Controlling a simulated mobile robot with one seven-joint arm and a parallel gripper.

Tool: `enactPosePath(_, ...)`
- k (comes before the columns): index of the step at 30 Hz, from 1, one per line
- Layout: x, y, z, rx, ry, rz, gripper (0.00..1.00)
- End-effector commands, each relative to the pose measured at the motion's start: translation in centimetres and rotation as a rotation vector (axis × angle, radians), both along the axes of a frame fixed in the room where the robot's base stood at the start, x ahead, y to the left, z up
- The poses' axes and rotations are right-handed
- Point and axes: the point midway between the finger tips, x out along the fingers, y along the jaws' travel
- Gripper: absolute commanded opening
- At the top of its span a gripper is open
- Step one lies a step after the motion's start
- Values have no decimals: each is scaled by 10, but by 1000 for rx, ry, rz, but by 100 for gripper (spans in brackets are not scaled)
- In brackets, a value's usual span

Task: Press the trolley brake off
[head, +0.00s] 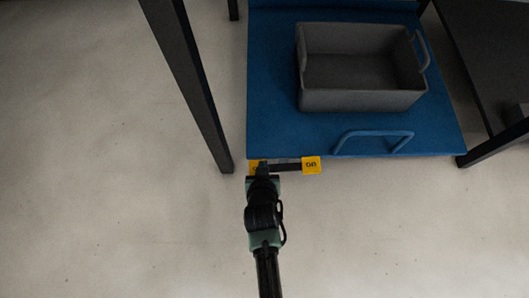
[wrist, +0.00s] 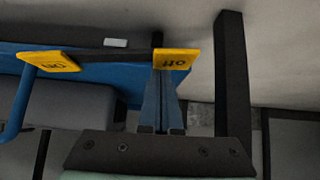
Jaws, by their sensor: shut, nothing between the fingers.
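The trolley (head: 275,70) is blue, with a brake bar (head: 285,168) across its near edge. The bar has a yellow "ON" pad (head: 311,165) at its right end and a yellow pad (head: 253,165) at its left end, mostly covered by my gripper (head: 262,166). In the wrist view the left-end pad reads "off" (wrist: 178,59) and the "ON" pad (wrist: 48,62) is at the left. My gripper (wrist: 161,78) is shut and empty, its fingertips right at the "off" pad. I cannot tell whether they touch it.
A grey bin (head: 360,100) with a handle stands on the trolley, behind a blue loop handle (head: 372,135). A dark table leg (head: 190,85) stands close to the left, and another dark frame (head: 490,145) to the right. The floor (head: 110,180) in front and left is clear.

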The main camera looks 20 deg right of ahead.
Motion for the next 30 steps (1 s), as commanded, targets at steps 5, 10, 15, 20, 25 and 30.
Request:
enactPosePath(5,-1,3,-6,1,0,-1,0)
enactPosePath(10,0,4,-9,0,-2,-1,0)
enactPosePath(15,0,4,-10,1,-3,-1,0)
enactPosePath(20,0,4,-11,1,-3,-1,0)
enactPosePath(25,0,4,-11,2,-2,-1,0)
enactPosePath(30,1,4,-8,2,-2,-1,0)
